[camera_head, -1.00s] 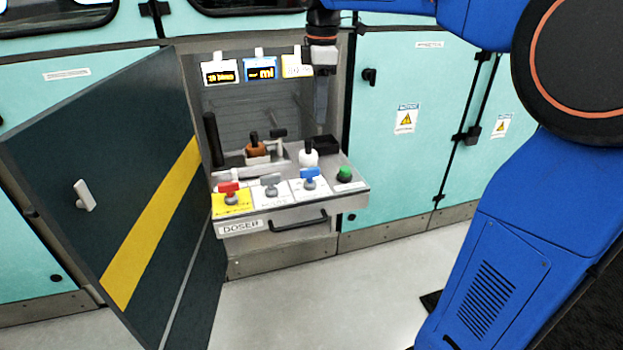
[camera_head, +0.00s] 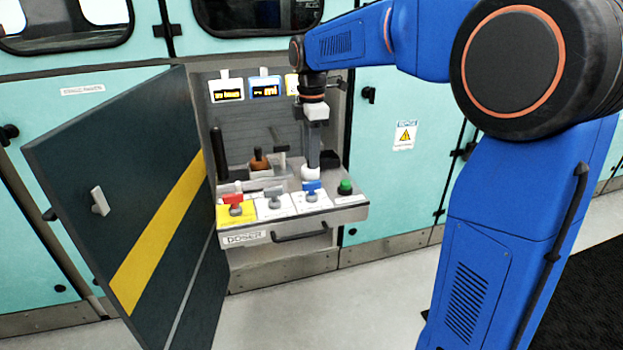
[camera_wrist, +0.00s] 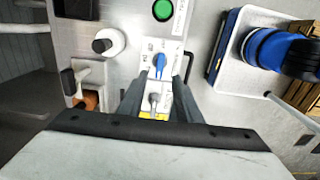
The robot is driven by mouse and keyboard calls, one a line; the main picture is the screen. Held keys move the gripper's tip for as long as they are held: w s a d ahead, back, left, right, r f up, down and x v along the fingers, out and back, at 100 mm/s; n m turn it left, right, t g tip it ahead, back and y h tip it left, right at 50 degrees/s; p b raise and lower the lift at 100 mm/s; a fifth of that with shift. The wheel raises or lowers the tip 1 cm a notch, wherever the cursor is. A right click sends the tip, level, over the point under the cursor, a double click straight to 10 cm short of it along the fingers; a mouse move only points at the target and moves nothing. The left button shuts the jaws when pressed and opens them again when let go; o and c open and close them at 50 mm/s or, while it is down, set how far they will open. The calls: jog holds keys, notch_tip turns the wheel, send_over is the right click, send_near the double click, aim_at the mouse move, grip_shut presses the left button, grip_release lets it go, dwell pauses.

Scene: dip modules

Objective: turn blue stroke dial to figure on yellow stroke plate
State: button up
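The blue dial (camera_head: 312,188) sits at the right of the dial row on the DOSER drawer. In the head view my gripper (camera_head: 314,145) points down above the drawer's back right part. A yellow-edged plate (camera_head: 291,84) hangs at the back, mostly hidden by my arm; its figure cannot be read. Whether the fingers are level with the dial cannot be told.
A grey dial (camera_head: 274,196) and a red dial (camera_head: 236,201) on a yellow base stand left of the blue one. A green button (camera_head: 345,187) is at the right. A blue-edged display (camera_head: 264,88) hangs behind. The open dark door (camera_head: 120,200) stands left.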

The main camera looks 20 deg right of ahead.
aim_at(311, 182)
notch_tip(311, 182, down, 8)
jog(key=shift+r, duration=0.1)
jog(key=shift+c, duration=0.3)
grip_shut()
